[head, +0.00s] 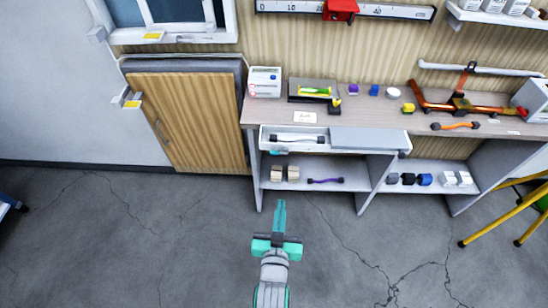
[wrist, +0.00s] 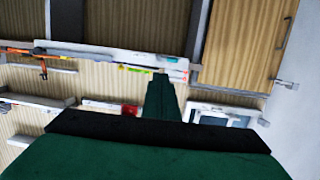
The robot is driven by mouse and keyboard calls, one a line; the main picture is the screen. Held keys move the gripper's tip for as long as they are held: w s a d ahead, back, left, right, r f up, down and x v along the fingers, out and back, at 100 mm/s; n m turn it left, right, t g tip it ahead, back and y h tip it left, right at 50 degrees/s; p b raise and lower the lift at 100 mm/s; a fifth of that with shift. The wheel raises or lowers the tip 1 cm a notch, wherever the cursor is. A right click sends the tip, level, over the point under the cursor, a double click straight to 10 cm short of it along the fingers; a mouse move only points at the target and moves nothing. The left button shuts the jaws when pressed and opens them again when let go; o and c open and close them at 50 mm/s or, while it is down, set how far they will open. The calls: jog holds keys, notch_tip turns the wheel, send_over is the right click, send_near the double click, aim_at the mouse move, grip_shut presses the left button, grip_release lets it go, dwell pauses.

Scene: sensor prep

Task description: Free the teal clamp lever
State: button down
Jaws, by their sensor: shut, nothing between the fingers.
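My gripper (head: 280,204) is teal and points toward the bench from the open floor in front of it. Its fingers are together and hold nothing. In the wrist view the shut fingers (wrist: 161,98) rise in the middle, dark green. A small teal piece (head: 279,152) shows under the left front of a pale drawer (head: 268,138); it may be the clamp lever, but it is too small to tell. My gripper is apart from it, lower in the picture. A white bar with dark ends (head: 297,139) lies in the drawer.
The bench top (head: 386,122) bears a white box (head: 264,82), a dark tray (head: 297,91), small coloured blocks and orange pipework (head: 435,107). A yellow stand (head: 500,218) is at right. The cracked floor in front is clear.

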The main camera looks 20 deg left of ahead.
jog(key=w+a+r, duration=0.4)
jog(key=w+a, duration=0.1)
jog(key=w, duration=0.1)
jog(key=shift+w+n+y, duration=0.4)
jog(key=shift+w, duration=0.1)
send_near(278, 152)
jog(key=w+a+r, duration=0.3)
jog(key=w, duration=0.1)
jog(key=shift+w+f, duration=0.4)
jog(key=shift+f, duration=0.45)
jog(key=shift+w+f, duration=0.35)
jog(key=shift+f, duration=0.5)
jog(key=shift+d, duration=0.2)
